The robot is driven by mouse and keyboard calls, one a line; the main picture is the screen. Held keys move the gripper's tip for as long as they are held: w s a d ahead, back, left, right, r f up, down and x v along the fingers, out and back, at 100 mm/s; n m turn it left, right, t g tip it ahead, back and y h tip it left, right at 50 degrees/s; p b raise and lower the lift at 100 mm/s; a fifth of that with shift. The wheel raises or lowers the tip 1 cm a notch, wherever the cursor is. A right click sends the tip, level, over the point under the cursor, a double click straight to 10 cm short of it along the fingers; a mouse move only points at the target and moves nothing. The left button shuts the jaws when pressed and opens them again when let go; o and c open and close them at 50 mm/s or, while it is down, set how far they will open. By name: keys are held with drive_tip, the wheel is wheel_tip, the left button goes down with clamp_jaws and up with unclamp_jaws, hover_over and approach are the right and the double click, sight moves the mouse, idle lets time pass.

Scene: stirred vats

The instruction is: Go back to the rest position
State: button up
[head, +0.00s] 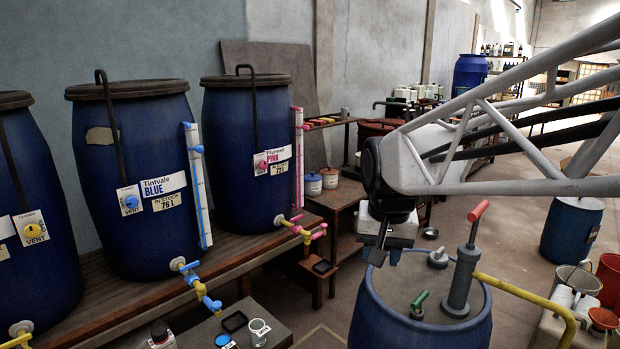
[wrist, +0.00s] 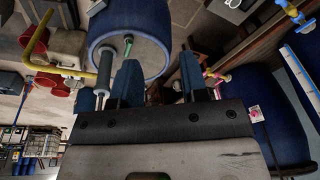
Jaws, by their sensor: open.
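My gripper (head: 383,255) hangs at the end of my arm in the head view, above the left part of the lid of a blue vat (head: 385,310). In the wrist view my gripper (wrist: 160,85) shows its two dark blue fingers spread apart, with nothing between them. The blue vat also shows beyond the fingers in the wrist view (wrist: 150,25). A pump with a red handle (head: 466,260) and a yellow pipe (head: 525,295) stands on its lid. A green-handled part (head: 419,304) sits on the lid's near side.
A blue-labelled vat (head: 135,200) and a pink-labelled vat (head: 245,150) stand on a wooden bench (head: 130,300) at the left. A low grey table (head: 270,335) holds small containers. Red buckets (head: 608,275) stand at the right. Open floor lies behind the pump vat.

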drive_tip(key=s+d+f+n, duration=0.1)
drive_tip(key=s+d+f, duration=0.1)
drive_tip(key=s, duration=0.7)
drive_tip(key=s+d+f, duration=0.3)
drive_tip(key=s+f, duration=0.2)
drive_tip(key=s, duration=0.4)
drive_tip(key=shift+s+d+n, duration=0.2)
drive_tip(key=shift+d+n, duration=0.15)
drive_tip(key=shift+n, duration=0.05)
